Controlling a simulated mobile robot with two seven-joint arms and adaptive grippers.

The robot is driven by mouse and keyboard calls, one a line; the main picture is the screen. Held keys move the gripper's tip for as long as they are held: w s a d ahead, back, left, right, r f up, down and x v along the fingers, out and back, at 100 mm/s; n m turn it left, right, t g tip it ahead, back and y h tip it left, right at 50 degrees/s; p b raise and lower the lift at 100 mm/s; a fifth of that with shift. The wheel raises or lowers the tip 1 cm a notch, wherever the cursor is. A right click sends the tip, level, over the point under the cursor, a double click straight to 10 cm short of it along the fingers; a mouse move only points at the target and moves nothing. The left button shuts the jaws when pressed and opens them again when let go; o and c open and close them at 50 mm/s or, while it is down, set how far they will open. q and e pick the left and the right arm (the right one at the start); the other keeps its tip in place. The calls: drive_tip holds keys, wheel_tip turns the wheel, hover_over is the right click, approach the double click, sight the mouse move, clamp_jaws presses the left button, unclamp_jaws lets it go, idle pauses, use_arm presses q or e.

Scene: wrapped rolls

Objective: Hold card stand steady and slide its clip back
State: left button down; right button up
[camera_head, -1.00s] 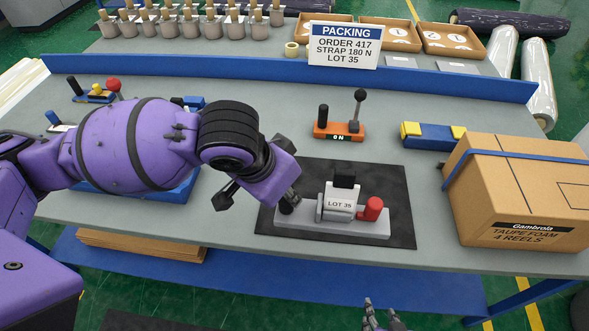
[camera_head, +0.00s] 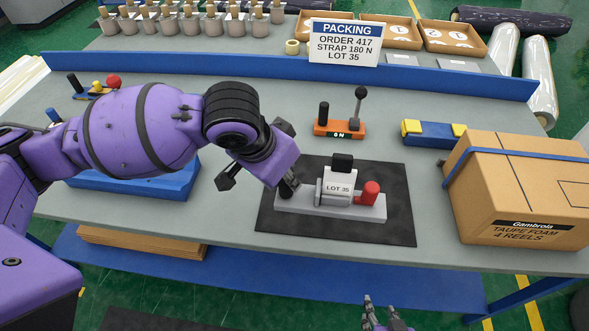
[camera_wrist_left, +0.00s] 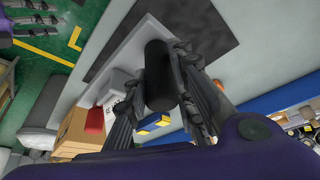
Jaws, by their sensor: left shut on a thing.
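The card stand (camera_head: 299,201) is a pale grey bar on a dark mat. It carries a white block (camera_head: 337,188) reading LOT 35, a black block (camera_head: 342,162) on top and a red knob (camera_head: 370,190) at the right. I cannot tell which part is the clip. My left gripper (camera_head: 289,187) is at the stand's left end. In the left wrist view its fingers (camera_wrist_left: 176,88) are shut around the stand's upright black post (camera_wrist_left: 157,75). My right gripper (camera_head: 381,306) is at the bottom edge, in front of the table, empty with fingers apart and partly cut off.
The dark mat (camera_head: 392,232) lies on the grey table. A cardboard box (camera_head: 520,200) stands to the right. Behind are an orange lever device (camera_head: 338,129), a blue-and-yellow block (camera_head: 433,133) and a PACKING sign (camera_head: 345,43).

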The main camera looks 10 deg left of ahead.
use_arm(q)
drive_tip(key=w+a, duration=0.1)
drive_tip(key=w, duration=0.9)
drive_tip(key=shift+w+a+b, duration=0.35)
drive_tip(key=shift+w+a, duration=0.05)
use_arm(e)
drive_tip(key=shift+s+f, duration=0.6)
drive_tip(key=shift+f, duration=0.05)
use_arm(q)
drive_tip(key=shift+r, duration=0.1)
idle(0.4)
drive_tip(key=shift+f, duration=0.2)
drive_tip(key=shift+f+b, duration=0.7)
drive_tip(key=shift+f, duration=5.5)
use_arm(e)
drive_tip(key=shift+s+f+g, duration=0.5)
drive_tip(key=shift+s+f, duration=0.75)
drive_tip(key=shift+f, duration=0.1)
